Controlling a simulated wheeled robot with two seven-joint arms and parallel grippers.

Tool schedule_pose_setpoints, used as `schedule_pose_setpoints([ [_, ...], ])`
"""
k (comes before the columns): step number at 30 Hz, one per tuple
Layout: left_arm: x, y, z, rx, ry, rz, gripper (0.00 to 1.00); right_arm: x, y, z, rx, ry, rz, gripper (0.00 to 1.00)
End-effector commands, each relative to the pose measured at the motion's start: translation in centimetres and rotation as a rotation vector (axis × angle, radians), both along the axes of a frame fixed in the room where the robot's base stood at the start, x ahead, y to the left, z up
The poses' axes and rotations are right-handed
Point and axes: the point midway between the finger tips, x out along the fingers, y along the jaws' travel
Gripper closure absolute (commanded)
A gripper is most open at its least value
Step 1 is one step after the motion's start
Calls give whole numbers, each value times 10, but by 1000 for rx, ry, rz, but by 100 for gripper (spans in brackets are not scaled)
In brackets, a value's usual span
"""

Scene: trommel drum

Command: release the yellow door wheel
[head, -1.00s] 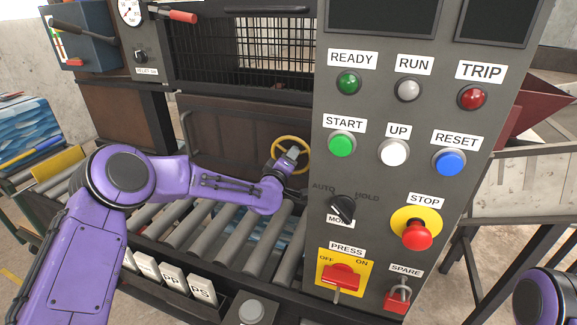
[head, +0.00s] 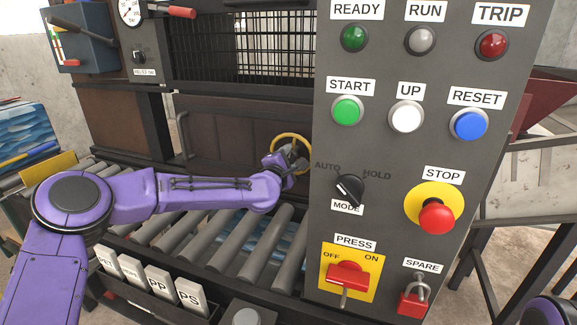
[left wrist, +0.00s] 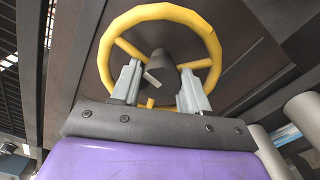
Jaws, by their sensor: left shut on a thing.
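The yellow door wheel (head: 279,138) sits on the brown door behind the rollers, left of the control panel, partly hidden by my left gripper (head: 290,156). In the left wrist view the wheel (left wrist: 164,12) is a ring with spokes and a dark hub. My left gripper (left wrist: 160,84) has one grey finger on each side of the hub, inside the rim. It is shut on the wheel. The exact contact is hard to see. My right gripper is out of view; only a bit of my right arm shows at the bottom right.
The grey control panel (head: 393,148) stands close on the right, with a red STOP button (head: 437,217) and other buttons. Rollers (head: 240,235) lie below my left forearm. A wire mesh (head: 240,45) is above the door. Labelled blocks (head: 160,282) stand in front.

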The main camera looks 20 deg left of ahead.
Motion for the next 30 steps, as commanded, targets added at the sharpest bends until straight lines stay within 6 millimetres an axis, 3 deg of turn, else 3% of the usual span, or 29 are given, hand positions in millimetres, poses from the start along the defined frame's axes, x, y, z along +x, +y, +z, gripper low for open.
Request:
schedule_pose_setpoints([
  [9,0,-1,-4,-151,10,-2,86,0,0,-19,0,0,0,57],
  [28,0,-1,-3,-198,12,-1,86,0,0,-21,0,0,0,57],
  [29,0,-1,-3,-198,12,-1,52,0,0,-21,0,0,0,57],
  [30,0,-1,-3,-198,12,-1,39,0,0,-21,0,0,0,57],
])
